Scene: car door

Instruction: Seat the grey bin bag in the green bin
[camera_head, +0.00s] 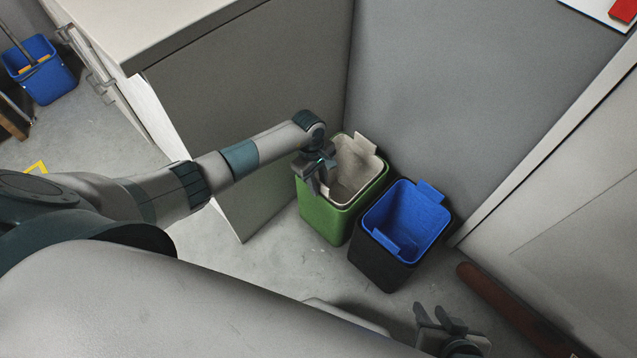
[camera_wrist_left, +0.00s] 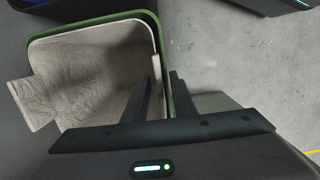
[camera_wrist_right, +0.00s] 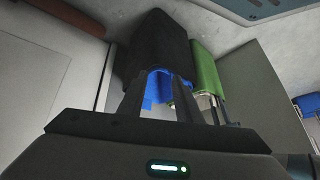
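The green bin (camera_head: 325,222) stands upright on the floor against the grey wall. The grey bin bag (camera_head: 350,168) lines its inside, with a flap standing above the far rim; the left wrist view shows the bag (camera_wrist_left: 85,70) and the green rim (camera_wrist_left: 148,15). My left gripper (camera_head: 318,174) is at the bin's left rim. Its fingers (camera_wrist_left: 162,90) straddle the wall, one inside the bag and one outside; I cannot tell whether they pinch it. The bag's near edge is partly hidden. My right gripper (camera_head: 442,318) is open and empty, away from the bins.
A black bin (camera_head: 378,266) with a blue bag (camera_head: 408,215) stands close to the right of the green bin. A grey cabinet (camera_head: 235,110) is to the left. A reddish-brown bar (camera_head: 510,305) lies at the lower right. A blue bucket (camera_head: 45,75) is at the far left.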

